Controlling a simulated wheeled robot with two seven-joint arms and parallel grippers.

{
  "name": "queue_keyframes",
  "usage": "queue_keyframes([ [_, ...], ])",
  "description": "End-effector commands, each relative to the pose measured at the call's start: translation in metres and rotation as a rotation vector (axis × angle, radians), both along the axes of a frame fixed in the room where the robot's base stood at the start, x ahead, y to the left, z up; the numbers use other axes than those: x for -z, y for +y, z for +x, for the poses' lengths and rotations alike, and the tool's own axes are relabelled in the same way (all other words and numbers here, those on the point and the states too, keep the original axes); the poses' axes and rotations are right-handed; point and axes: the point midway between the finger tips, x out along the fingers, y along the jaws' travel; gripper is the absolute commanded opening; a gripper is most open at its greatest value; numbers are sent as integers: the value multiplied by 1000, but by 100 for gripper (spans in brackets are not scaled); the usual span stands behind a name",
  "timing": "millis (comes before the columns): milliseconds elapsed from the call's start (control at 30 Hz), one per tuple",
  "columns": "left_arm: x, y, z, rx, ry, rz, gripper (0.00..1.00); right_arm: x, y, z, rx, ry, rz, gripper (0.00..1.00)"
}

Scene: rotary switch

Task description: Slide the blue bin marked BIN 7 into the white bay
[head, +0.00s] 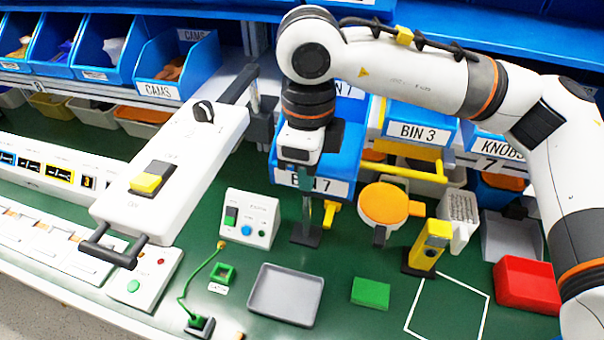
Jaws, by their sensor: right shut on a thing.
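The blue bin marked BIN 7 (340,188) is in the middle of the head view, tilted, with its white label on the front face. My right gripper (303,180) comes down from above at the bin's front and is shut on it. The gripper and wrist hide part of the bin's front and inside. A white-outlined square (482,312) lies on the green bench at the front right; I cannot tell whether it is the white bay. My left gripper is not in view.
A white switch panel (187,140) juts out to the left of the bin. An orange round-topped tool (385,203), a yellow block (430,243) and a slim stand (305,228) are close by. A grey tray (285,293) and red bin (527,284) lie nearer. BIN 3 (420,128) is to the right.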

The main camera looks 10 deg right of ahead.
Motion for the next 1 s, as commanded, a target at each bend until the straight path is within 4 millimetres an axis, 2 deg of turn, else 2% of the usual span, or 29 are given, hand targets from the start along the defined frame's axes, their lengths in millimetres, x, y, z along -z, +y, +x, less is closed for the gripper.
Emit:
queue_keyframes([
  [1000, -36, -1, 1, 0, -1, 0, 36, 0, -48, 113, 2, 0, 0, 0],
])
